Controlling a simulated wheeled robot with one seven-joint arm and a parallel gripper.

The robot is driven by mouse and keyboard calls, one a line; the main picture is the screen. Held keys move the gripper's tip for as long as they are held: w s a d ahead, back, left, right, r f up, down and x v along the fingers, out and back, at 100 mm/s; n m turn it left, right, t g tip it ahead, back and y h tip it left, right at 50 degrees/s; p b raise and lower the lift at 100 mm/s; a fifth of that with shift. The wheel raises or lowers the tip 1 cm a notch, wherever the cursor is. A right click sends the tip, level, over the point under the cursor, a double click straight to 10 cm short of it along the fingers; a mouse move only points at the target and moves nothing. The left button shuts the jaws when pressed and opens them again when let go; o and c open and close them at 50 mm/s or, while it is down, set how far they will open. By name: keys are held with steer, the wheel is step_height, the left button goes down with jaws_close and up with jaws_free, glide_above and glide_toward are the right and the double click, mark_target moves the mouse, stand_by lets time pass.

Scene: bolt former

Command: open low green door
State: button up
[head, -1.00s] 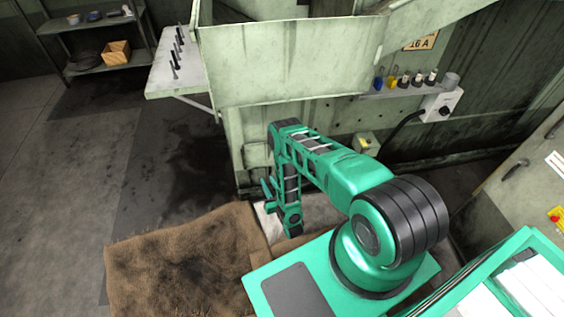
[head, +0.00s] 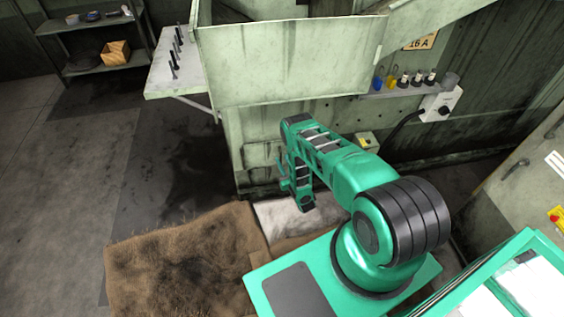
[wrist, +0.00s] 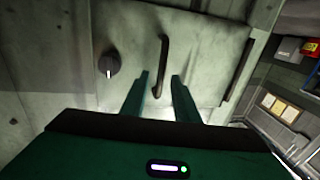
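The low green door (wrist: 205,45) is a pale, stained green panel filling the middle of the wrist view. It appears closed. A dark vertical bar handle (wrist: 163,55) stands on it, and a round dark knob (wrist: 109,66) with a white mark sits to the left. My gripper (wrist: 159,80) is open. Its two green fingers point at the panel, and the handle's lower part shows in the gap between them. I cannot tell how far ahead of the fingertips the handle is. In the head view my arm hides much of the machine's low front.
A large pale green guard (head: 290,60) overhangs the low front. A shelf with bolts (head: 175,70) juts out at the left. Brown sacking (head: 185,265) and a white sheet (head: 275,222) lie on the floor.

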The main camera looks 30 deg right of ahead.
steer(key=shift+w, duration=0.55)
jaws_close()
steer(key=shift+s, duration=0.1)
